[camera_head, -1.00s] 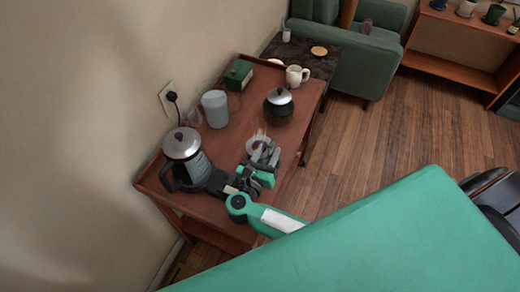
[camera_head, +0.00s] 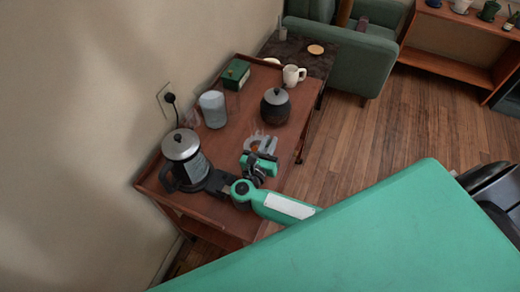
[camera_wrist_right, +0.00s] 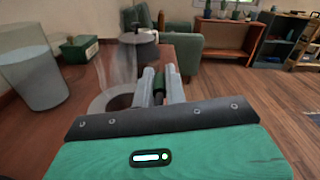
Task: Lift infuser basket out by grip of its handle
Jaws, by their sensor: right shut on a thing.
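My right gripper (camera_head: 262,145) is over the near right part of the wooden trolley top, its pale fingers pointing away from me. In the right wrist view the fingers (camera_wrist_right: 162,82) are shut on a small dark green piece (camera_wrist_right: 173,75), which I take to be the infuser basket's handle. A clear glass vessel (camera_wrist_right: 112,80) stands just left of the fingers; it shows faintly in the head view with a small amber patch. The basket itself is hard to make out, and I cannot tell whether it is inside the glass. My left gripper is not in view.
The trolley (camera_head: 228,135) also holds a kettle (camera_head: 183,158) at the near left, a grey cup (camera_head: 213,108), a green box (camera_head: 236,74) and a dark lidded jar (camera_head: 276,105). A white mug (camera_head: 293,76) stands beyond. The wall is close on the left.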

